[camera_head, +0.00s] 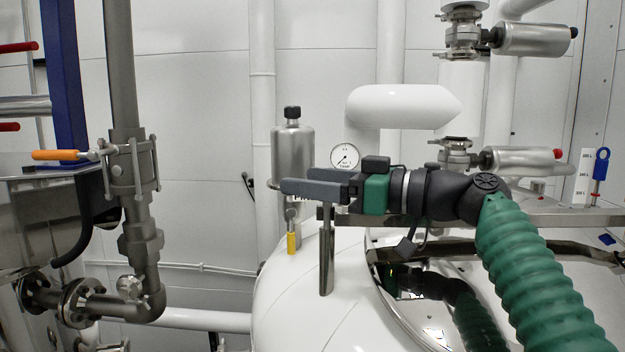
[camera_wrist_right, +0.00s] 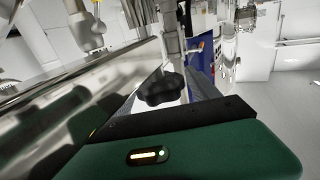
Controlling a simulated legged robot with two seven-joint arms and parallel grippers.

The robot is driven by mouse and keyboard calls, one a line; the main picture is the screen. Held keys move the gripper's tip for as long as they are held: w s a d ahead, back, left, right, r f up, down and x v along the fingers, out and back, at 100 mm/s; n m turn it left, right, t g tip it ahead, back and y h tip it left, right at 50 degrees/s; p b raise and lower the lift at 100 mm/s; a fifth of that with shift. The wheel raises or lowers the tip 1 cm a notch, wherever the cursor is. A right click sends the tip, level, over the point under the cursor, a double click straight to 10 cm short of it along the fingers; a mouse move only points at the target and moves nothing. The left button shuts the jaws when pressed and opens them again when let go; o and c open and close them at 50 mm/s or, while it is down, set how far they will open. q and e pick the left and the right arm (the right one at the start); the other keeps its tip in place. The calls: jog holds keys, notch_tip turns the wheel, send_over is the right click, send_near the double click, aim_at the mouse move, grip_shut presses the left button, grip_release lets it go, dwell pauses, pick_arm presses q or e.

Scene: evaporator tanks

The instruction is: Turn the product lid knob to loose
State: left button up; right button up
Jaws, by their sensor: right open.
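The black lobed knob (camera_wrist_right: 162,88) shows in the right wrist view, just beyond the gripper body and between the grey fingers. I cannot make out the knob in the head view, where the gripper covers that area. The shiny round product lid (camera_head: 435,318) lies on the white tank top at lower right in the head view. My right gripper (camera_head: 296,180) is open, its fingers pointing left above the tank, near the top of an upright metal post (camera_head: 327,262). I cannot tell whether the fingers touch the knob. My left gripper is not in view.
A metal bar (camera_head: 560,216) runs across above the lid. A steel cylinder (camera_head: 292,152), a pressure gauge (camera_head: 344,157) and a yellow-handled valve (camera_head: 291,242) stand behind the gripper. Pipework with an orange-handled valve (camera_head: 60,155) stands at left. Free space lies between it and the tank.

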jog(key=s+r+b, duration=0.2)
jog(key=s+b, duration=0.2)
jog(key=s, duration=0.4)
jog(key=s+d+r+b, duration=0.1)
jog(key=s+b, duration=0.3)
jog(key=s, duration=0.4)
jog(key=shift+r+b, duration=0.4)
jog(key=shift+r, duration=0.05)
jog(key=shift+w, duration=0.15)
